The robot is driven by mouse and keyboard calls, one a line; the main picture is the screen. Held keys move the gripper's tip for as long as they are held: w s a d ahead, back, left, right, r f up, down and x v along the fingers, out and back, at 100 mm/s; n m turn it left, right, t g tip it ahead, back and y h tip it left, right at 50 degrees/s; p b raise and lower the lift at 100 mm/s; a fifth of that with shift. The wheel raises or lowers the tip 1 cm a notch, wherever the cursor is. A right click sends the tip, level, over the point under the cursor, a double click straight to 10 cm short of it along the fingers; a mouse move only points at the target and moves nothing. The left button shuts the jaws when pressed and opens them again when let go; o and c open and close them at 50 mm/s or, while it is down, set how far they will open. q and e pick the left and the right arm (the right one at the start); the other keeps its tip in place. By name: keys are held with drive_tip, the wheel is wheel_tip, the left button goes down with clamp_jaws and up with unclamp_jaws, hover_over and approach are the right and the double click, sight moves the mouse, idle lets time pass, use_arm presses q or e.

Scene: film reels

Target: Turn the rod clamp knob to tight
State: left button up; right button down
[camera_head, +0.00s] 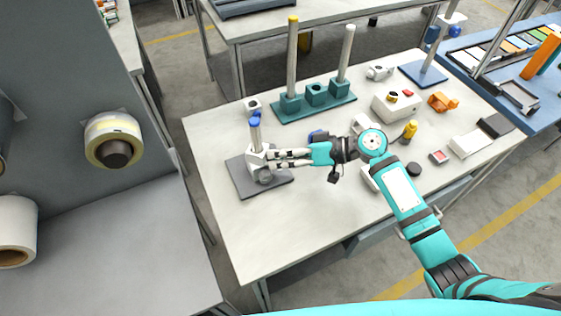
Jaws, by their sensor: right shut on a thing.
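My right gripper (275,158) reaches in from the right, level with the clamp. Its fingers are shut on the clamp knob at the clamp's right side. The knob is mostly hidden by the fingers, so its turn position cannot be read. My left gripper is not in view.
A teal base (318,105) with two tall rods stands behind the clamp. A white box (397,106), an orange part (443,102) and a yellow-topped piece (410,130) lie at the right. The white table's (265,235) front left is clear.

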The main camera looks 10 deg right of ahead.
idle(0.3)
drive_tip(key=c, duration=1.1)
unclamp_jaws()
drive_tip(key=v, duration=1.2)
